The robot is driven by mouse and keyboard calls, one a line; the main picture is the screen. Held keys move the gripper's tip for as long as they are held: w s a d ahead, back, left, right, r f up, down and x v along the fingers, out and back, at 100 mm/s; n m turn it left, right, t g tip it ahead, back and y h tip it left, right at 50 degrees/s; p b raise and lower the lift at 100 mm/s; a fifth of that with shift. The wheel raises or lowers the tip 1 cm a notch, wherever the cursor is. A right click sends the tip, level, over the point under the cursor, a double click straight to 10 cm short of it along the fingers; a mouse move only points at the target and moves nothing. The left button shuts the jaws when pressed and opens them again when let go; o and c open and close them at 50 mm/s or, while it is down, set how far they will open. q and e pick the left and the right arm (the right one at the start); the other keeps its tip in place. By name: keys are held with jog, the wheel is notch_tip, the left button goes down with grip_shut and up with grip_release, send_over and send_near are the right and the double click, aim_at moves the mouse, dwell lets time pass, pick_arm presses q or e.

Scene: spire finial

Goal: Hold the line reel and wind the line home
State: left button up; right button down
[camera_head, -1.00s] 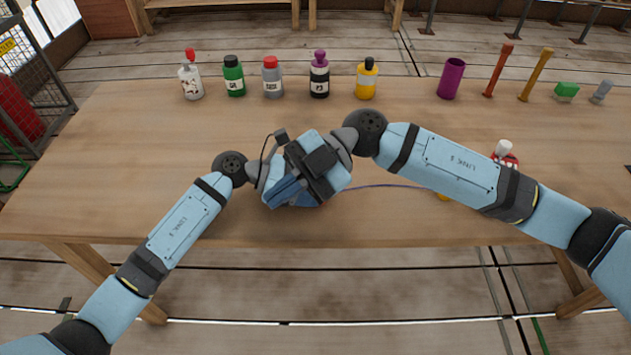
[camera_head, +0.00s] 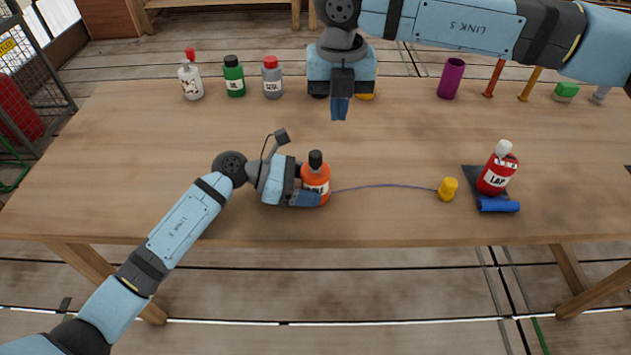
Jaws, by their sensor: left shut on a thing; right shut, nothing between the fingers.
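The line reel (camera_head: 317,178) is an orange-red, bottle-like body with a black knob on top and a pale label. It stands upright on the table, and my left gripper (camera_head: 307,197) is shut on its lower part from the left. A thin blue-purple line (camera_head: 390,186) runs from the reel to the right, ending at a small yellow piece (camera_head: 448,189) on the table. My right gripper (camera_head: 339,108) is shut and empty, pointing down above the back of the table, well behind the reel and apart from it.
A red bottle (camera_head: 497,172) with a white cap leans on a dark pad beside a blue roll (camera_head: 498,206). Several bottles, a purple cup (camera_head: 451,78) and coloured rods line the back of the wooden table (camera_head: 150,170). My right arm hides part of that row. The front middle is clear.

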aim_at(316, 156)
notch_tip(316, 156, down, 6)
dwell(0.5)
jog(key=shift+f, duration=0.2)
dwell(1.7)
jog(key=shift+f, duration=1.4)
jog(key=shift+s+a, duration=0.1)
jog(key=shift+a, duration=0.05)
jog(key=shift+s+a, duration=0.2)
jog(key=shift+a, duration=0.25)
jog(key=shift+s+a, duration=0.45)
jog(key=shift+s, duration=0.1)
dwell(0.5)
jog(key=shift+s+a, duration=0.25)
jog(key=shift+a, duration=0.5)
dwell(0.7)
jog(key=shift+s+r, duration=0.1)
